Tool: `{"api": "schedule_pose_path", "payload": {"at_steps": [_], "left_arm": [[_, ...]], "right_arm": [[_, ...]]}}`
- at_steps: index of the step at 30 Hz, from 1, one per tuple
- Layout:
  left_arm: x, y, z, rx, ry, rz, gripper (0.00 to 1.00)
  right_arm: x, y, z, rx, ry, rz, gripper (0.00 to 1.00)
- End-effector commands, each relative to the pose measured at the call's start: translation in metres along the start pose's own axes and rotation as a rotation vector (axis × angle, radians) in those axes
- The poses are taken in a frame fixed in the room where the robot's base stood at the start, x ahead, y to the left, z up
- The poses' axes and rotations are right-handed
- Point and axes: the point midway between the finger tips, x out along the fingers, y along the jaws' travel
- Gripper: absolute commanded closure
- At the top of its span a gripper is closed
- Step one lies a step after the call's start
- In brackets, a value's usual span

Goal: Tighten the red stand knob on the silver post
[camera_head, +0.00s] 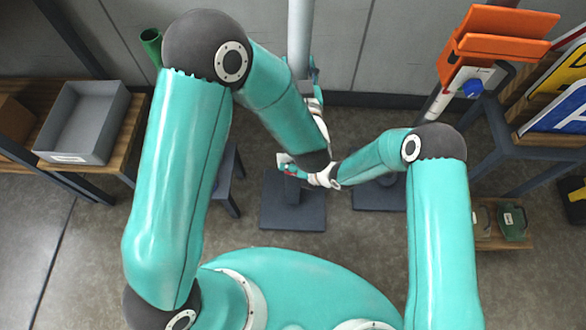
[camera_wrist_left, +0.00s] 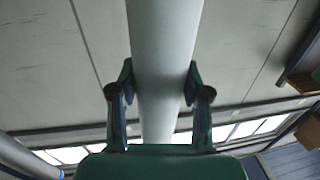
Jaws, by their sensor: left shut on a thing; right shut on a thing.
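The silver post (camera_head: 300,38) rises at the top middle of the head view, and it fills the centre of the left wrist view (camera_wrist_left: 165,60). My left gripper (camera_head: 314,72) is shut on the post, with one finger on each side of it in the left wrist view (camera_wrist_left: 160,85). The stand's dark square base (camera_head: 293,218) is on the floor below. A small bit of the red knob (camera_head: 290,170) shows at my right gripper (camera_head: 286,164), which is shut on it low above the base. Most of the knob and the lower post are hidden by my grippers and left arm.
A second dark base (camera_head: 378,197) lies close on the right. A post with a blue knob (camera_head: 472,88) and orange boards (camera_head: 500,35) stands at the upper right, beside a sign rack. A grey bin (camera_head: 85,120) is on the left bench. A green tube (camera_head: 151,42) stands behind.

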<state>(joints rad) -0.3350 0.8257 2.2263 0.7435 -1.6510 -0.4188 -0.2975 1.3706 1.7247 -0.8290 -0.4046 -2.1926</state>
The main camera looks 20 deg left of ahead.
Motion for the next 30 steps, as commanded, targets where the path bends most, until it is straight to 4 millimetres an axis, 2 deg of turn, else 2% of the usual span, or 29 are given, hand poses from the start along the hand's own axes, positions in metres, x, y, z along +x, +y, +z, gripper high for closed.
{"api": "schedule_pose_path", "payload": {"at_steps": [17,30], "left_arm": [[0.0000,0.0001,-0.0007,0.000,0.002,0.000,1.00],[0.0001,-0.0001,-0.0009,0.000,0.003,-0.001,1.00]], "right_arm": [[0.0003,-0.0056,0.0016,0.041,-0.005,0.066,0.86],[0.0019,-0.0083,0.0010,0.175,-0.007,0.386,0.86]]}}
